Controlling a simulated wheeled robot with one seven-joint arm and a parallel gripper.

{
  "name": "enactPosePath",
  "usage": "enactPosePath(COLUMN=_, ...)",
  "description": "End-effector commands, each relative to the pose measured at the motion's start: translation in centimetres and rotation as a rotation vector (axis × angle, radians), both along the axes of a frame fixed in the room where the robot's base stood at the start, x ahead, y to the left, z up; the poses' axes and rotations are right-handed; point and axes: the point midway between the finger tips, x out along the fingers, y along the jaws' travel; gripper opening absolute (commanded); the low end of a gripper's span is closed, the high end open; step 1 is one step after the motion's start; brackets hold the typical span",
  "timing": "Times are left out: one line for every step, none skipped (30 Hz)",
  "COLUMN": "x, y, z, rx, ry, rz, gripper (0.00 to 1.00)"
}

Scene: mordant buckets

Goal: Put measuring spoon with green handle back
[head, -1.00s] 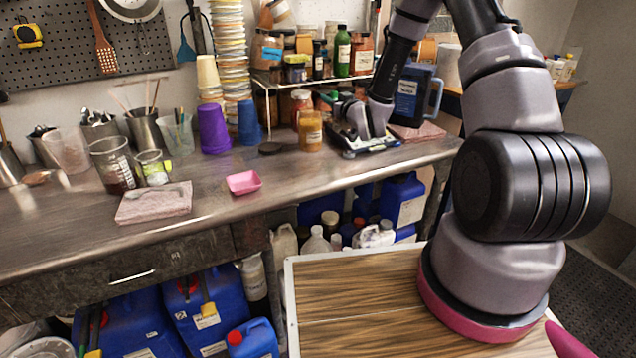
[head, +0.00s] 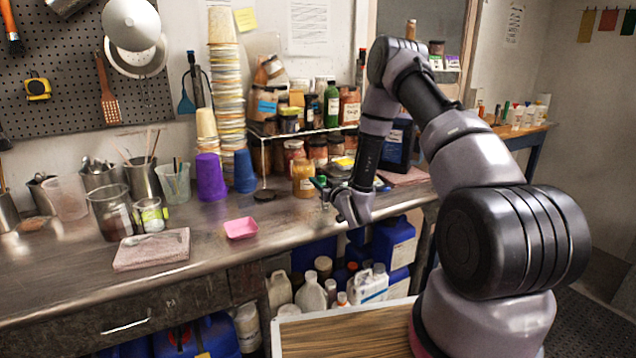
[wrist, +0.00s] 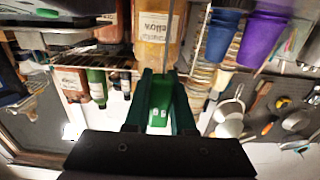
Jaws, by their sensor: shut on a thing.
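My gripper (head: 323,184) is over the bench, just right of the yellow-labelled jar (head: 303,180) in the head view. In the wrist view my gripper (wrist: 160,88) is shut on the green handle of the measuring spoon (wrist: 161,103). A thin metal shaft runs from the handle across the front of the yellow jar (wrist: 152,40). The spoon's bowl end cannot be made out. In the head view the spoon is too small to tell apart from the fingers.
A pink dish (head: 241,229) and a pinkish folded cloth (head: 152,252) with a metal spoon on it lie on the bench (head: 215,262). Purple (head: 210,178) and blue (head: 244,172) cups stand left of the jar. A shelf (head: 300,133) of jars is behind. The front bench strip is clear.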

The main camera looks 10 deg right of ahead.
Motion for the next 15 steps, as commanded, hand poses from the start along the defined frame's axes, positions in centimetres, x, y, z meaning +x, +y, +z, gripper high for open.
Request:
enactPosePath(x=0.02, y=0.02, z=-0.06, rx=0.000, ry=-0.001, rz=0.000, gripper=0.00)
enactPosePath(x=0.02, y=0.02, z=-0.02, rx=0.000, ry=-0.001, rz=0.000, gripper=0.00)
enactPosePath(x=0.02, y=0.02, z=0.01, rx=0.000, ry=-0.001, rz=0.000, gripper=0.00)
enactPosePath(x=0.02, y=0.02, z=0.02, rx=0.000, ry=-0.001, rz=0.000, gripper=0.00)
enactPosePath(x=0.02, y=0.02, z=0.02, rx=0.000, ry=-0.001, rz=0.000, gripper=0.00)
enactPosePath(x=0.02, y=0.02, z=0.01, rx=0.000, ry=-0.001, rz=0.000, gripper=0.00)
enactPosePath(x=0.01, y=0.01, z=-0.04, rx=0.000, ry=-0.001, rz=0.000, gripper=0.00)
enactPosePath(x=0.01, y=0.01, z=-0.12, rx=0.000, ry=0.000, rz=0.000, gripper=0.00)
enactPosePath(x=0.00, y=0.00, z=-0.27, rx=0.000, ry=0.000, rz=0.000, gripper=0.00)
enactPosePath(x=0.00, y=0.01, z=-0.38, rx=0.000, ry=0.000, rz=0.000, gripper=0.00)
enactPosePath(x=-0.01, y=0.03, z=-0.31, rx=0.000, ry=0.000, rz=0.000, gripper=0.34)
enactPosePath(x=0.00, y=0.03, z=-0.29, rx=0.000, ry=0.000, rz=0.000, gripper=0.49)
enactPosePath(x=0.00, y=0.03, z=-0.28, rx=0.000, ry=0.000, rz=0.000, gripper=0.53)
enactPosePath(x=0.00, y=0.03, z=-0.28, rx=0.000, ry=0.000, rz=0.000, gripper=0.53)
enactPosePath(x=0.00, y=0.03, z=-0.28, rx=0.000, ry=0.000, rz=0.000, gripper=0.53)
